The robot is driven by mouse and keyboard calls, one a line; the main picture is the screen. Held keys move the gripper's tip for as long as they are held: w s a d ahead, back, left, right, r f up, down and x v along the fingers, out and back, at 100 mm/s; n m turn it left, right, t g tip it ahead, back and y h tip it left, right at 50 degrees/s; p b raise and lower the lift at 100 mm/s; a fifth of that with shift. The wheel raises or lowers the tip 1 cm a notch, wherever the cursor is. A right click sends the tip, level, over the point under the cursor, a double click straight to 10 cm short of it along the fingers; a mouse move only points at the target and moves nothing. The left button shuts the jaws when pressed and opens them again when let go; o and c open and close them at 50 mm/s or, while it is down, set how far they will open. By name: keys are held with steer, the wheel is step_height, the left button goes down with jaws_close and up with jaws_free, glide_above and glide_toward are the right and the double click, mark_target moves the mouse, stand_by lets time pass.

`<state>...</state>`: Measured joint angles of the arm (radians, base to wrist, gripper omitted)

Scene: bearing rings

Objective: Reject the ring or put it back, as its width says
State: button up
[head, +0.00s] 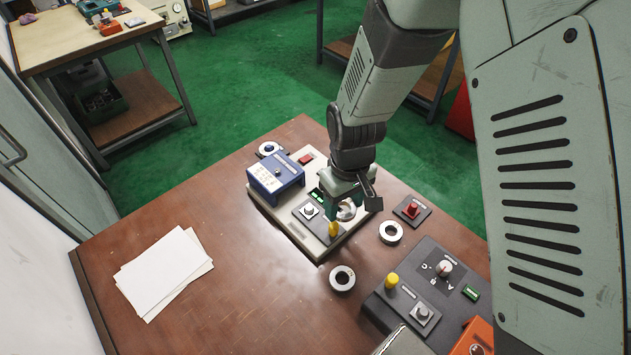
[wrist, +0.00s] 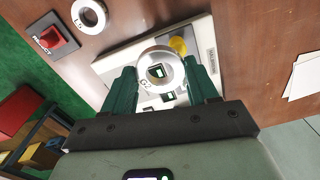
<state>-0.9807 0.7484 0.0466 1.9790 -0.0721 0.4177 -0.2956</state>
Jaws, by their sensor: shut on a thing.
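My gripper (head: 347,203) has its green fingers shut on a metal ring (head: 346,212), above the near right part of the beige gauge base (head: 318,243). I cannot tell the gap beneath the ring. A red button on a dark plate (wrist: 50,36) reads as REJECT; it also shows in the head view (head: 411,210). The base carries a blue box (head: 275,178).
Two loose rings lie on the brown table, one near the red button (head: 391,241), one nearer the front (head: 342,287). A dark control panel (head: 385,305) stands front right. White papers (head: 163,272) lie left; the table between is clear.

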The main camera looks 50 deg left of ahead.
mark_target(368, 256)
steer(key=shift+w+d+f+m, duration=0.1)
steer(key=shift+d+f+m, duration=0.4)
steer(key=shift+d+f, duration=0.75)
steer(key=shift+w+d+f+m, duration=0.15)
steer(key=shift+d+f+m, duration=0.35)
steer(key=shift+d+f, duration=0.7)
steer(key=shift+w+d+f+m, duration=0.1)
steer(key=shift+d+f+m, duration=0.4)
steer(key=shift+d+f, duration=0.75)
steer(key=shift+d+r, duration=0.1)
steer(key=shift+d, duration=0.25)
steer(key=shift+f, duration=0.75)
steer(key=shift+f, duration=0.75)
steer(key=o, duration=1.4)
